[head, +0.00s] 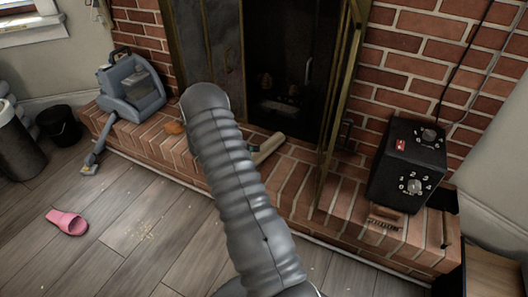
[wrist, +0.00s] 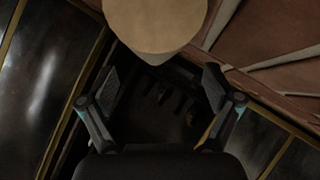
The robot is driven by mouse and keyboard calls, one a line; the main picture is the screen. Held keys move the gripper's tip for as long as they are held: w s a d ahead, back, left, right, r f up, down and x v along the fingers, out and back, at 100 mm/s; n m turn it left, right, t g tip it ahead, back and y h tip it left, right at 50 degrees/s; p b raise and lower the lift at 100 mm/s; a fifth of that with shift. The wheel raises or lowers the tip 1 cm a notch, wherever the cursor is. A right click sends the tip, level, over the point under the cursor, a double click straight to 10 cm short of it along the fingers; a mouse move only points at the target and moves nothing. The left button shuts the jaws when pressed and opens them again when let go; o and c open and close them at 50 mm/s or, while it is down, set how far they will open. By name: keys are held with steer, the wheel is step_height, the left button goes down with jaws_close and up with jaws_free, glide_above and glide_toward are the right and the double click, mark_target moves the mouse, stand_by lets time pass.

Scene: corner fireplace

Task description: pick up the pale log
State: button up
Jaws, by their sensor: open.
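The pale log (head: 268,148) lies on the brick hearth in front of the dark fireplace opening in the head view, with its left part hidden behind my arm. In the wrist view a pale, round, flat face of the log (wrist: 155,24) shows at the top edge, cut off by the frame. My gripper (wrist: 163,82) is open in the wrist view, with nothing between its fingers. The log's face is above the fingertips in that picture; I see no contact. In the head view my own arm hides the gripper.
The brick hearth (head: 345,218) runs along the fireplace. A brass-edged door (head: 340,95) stands open right of the log. A black box with dials (head: 407,165) is farther right, a blue-grey appliance (head: 133,92) left.

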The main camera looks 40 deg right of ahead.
mark_target(264, 151)
steer(key=shift+r+p+x, duration=0.15)
steer(key=shift+p+x, duration=0.05)
steer(key=shift+x, duration=1.2)
steer(key=shift+r+p+x, duration=0.15)
steer(key=shift+x, duration=1.25)
steer(key=shift+s+d, duration=0.1)
steer(key=shift+d, duration=0.05)
steer(key=c, duration=1.7)
